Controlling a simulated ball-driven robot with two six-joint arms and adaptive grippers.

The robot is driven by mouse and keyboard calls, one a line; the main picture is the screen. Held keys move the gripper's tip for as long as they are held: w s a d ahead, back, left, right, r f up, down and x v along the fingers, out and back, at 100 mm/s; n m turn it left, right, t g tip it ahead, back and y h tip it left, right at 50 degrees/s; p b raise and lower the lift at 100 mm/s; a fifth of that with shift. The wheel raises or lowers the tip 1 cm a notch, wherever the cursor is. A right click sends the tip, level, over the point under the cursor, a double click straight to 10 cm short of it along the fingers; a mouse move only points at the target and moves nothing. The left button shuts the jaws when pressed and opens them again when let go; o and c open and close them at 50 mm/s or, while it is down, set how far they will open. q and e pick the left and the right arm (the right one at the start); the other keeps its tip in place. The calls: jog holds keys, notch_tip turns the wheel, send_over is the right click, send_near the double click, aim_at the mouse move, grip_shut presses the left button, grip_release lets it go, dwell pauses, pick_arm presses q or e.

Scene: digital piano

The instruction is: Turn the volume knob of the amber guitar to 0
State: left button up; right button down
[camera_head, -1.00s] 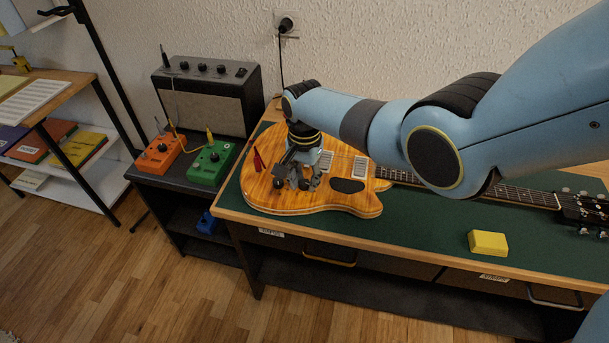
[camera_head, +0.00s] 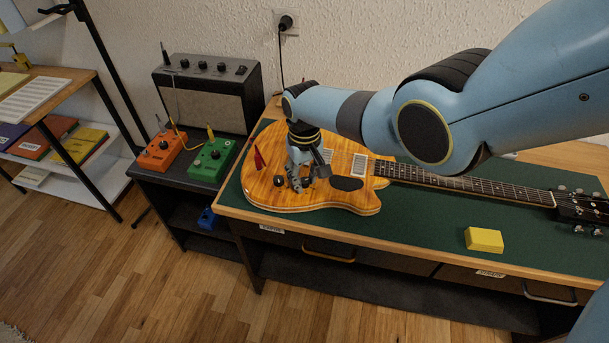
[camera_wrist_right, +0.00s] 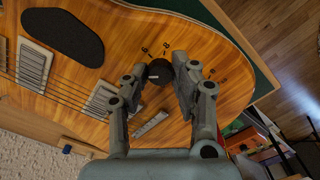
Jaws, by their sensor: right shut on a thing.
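The amber guitar (camera_head: 345,163) lies flat on the green-topped table, its neck to the right. My right gripper (camera_head: 304,184) is down at the guitar's body, near its front edge. In the right wrist view, a round dark knob (camera_wrist_right: 159,72) sits between the fingertips, and the gripper is shut on it. The knob has a light mark on its left side. Printed numbers (camera_wrist_right: 166,46), which look like 6 and 8, stand beyond it; other scale marks are partly hidden by the right finger. A dark round knob (camera_head: 279,181) also shows left of the gripper in the head view. My left gripper is not in view.
A yellow block (camera_head: 484,240) lies on the table's right front. Orange (camera_head: 159,154) and green (camera_head: 211,161) pedals stand left, before an amplifier (camera_head: 208,95). A red object (camera_head: 259,159) is at the guitar's left edge. A metal slotted plate (camera_wrist_right: 151,124) lies near the knob.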

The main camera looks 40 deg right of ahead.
aim_at(304, 181)
jog(key=n, duration=0.4)
jog(key=shift+w+n, duration=0.1)
jog(key=shift+n, duration=0.2)
jog(key=n, duration=0.4)
jog(key=shift+n, duration=0.3)
jog(key=n, duration=0.4)
jog(key=shift+n, duration=0.3)
jog(key=n, duration=0.4)
jog(key=shift+n, duration=0.4)
jog(key=c, duration=1.1)
grip_release()
jog(key=shift+o, duration=0.2)
jog(key=shift+r, duration=0.15)
notch_tip(304, 181, up, 12)
jog(key=shift+f, duration=0.2)
